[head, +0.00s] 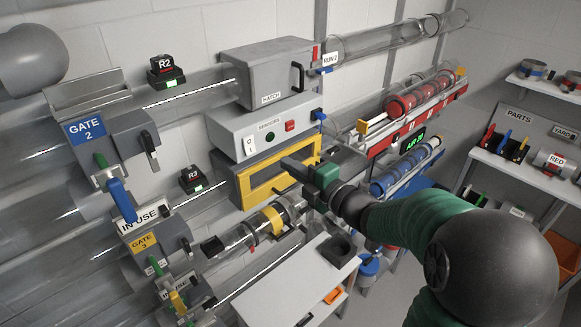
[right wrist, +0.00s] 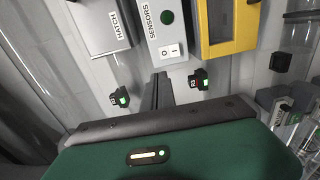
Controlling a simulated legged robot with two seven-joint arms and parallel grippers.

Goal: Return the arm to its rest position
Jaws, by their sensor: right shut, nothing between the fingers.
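My right arm comes in from the lower right of the head view, with a green sleeve and dark joints. My right gripper (head: 288,164) is shut and empty. Its fingers point left, in front of the yellow-framed box (head: 247,195) and below the sensor box. In the right wrist view the shut fingers (right wrist: 157,92) point up toward the white sensor box (right wrist: 165,38), with nothing between them. I cannot tell whether they touch anything. My left gripper is not in view.
The grey hatch box (head: 267,77) sits above the sensor box (head: 262,130). Clear tubes and gate 2 (head: 84,129) fill the left. A rack with red canisters (head: 402,104) is behind my gripper. A white cart (head: 290,285) stands below, and shelves (head: 535,178) at right.

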